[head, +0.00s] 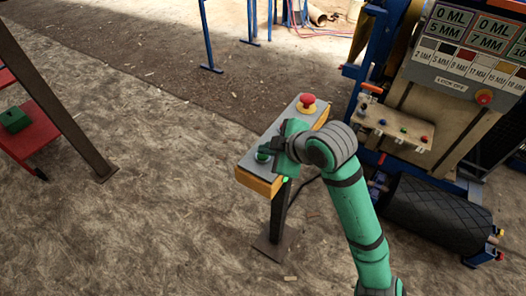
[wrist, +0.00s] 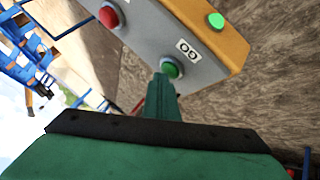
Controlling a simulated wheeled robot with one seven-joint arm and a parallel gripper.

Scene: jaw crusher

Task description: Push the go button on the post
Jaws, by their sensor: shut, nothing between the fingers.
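The control box (head: 248,164) is grey-topped with yellow sides and stands on a dark post (head: 279,212). The round green button (head: 263,155) is at its near end, and a "GO" label (wrist: 187,50) is beside the button in the wrist view (wrist: 173,68). My gripper (wrist: 161,82) is shut and empty, its tip right at the green button and covering part of its edge. I cannot tell whether it presses the button. A red mushroom button (head: 307,101) sits at the far end of the box. A bright green lamp (wrist: 216,20) shows on the yellow side.
The jaw crusher's panel with small buttons (head: 395,125) stands to the right, with a dark roller (head: 435,213) below. A red stand (head: 35,130) and a brown slanted beam (head: 60,95) are at left. The floor left of the post is clear.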

